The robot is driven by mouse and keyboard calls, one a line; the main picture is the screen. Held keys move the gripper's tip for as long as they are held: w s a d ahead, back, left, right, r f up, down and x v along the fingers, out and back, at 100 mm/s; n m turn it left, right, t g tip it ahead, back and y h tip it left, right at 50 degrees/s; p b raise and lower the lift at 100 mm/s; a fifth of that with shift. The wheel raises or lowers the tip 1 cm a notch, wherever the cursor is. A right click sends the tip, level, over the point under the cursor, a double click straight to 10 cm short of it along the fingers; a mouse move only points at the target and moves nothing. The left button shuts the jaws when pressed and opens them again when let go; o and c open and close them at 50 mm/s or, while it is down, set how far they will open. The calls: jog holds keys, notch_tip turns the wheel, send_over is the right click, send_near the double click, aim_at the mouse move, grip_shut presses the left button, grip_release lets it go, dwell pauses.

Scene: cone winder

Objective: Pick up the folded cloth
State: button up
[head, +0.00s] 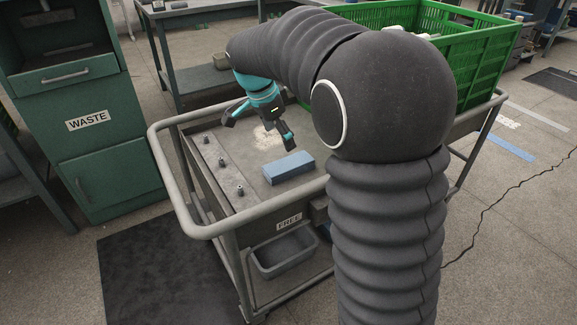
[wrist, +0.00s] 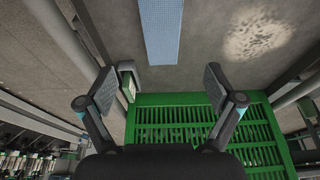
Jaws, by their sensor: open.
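The folded cloth (head: 289,168) is a blue, flat, oblong bundle lying on the top of the grey cart (head: 232,161), near its front edge. In the wrist view the cloth (wrist: 160,30) is at the top middle, cut off by the picture edge. My gripper (head: 260,131) is open and empty above the cart top, a little behind and left of the cloth and apart from it. In the wrist view my gripper's fingers (wrist: 160,86) are spread wide with nothing between them.
A green crate (head: 470,62) stands at the cart's back right, beyond my arm. Several small pegs (head: 221,162) stand on the cart's left strip. A pale rail surrounds the cart top. A grey bin (head: 284,256) sits on the lower shelf. A green WASTE cabinet (head: 105,150) stands left.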

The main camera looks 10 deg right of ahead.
aim_at(289, 162)
jog(key=x, duration=1)
jog(key=shift+w+a, duration=0.2)
jog(key=c, duration=1.2)
